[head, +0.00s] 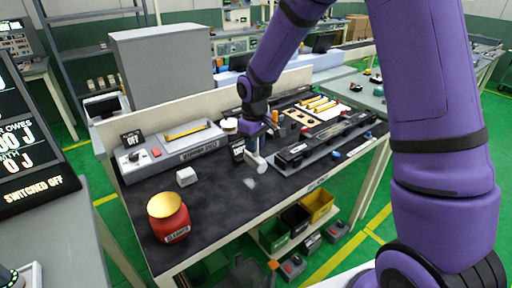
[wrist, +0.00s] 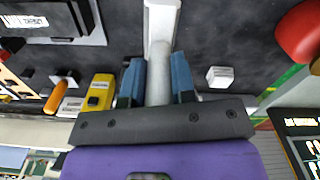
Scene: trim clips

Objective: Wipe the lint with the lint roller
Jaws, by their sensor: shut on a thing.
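My gripper (head: 257,146) is over the dark bench mat (head: 222,195). In the wrist view its two blue fingers (wrist: 158,62) are shut on the pale grey handle of the lint roller (wrist: 160,84). The roller's white head points away from the fingers, low over the mat; I cannot tell whether it touches. In the head view the lint roller (head: 258,164) shows as a small white piece below my gripper. A faint pale patch, seemingly the lint (head: 249,182), lies on the mat just in front of it. I cannot make out the lint in the wrist view.
A small white block (head: 186,176) and a red jar with a gold lid (head: 170,222) stand to the left. A grey machine (head: 172,146) is at the back left. A long dark fixture (head: 325,140) is close on the right. The front middle of the mat is clear.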

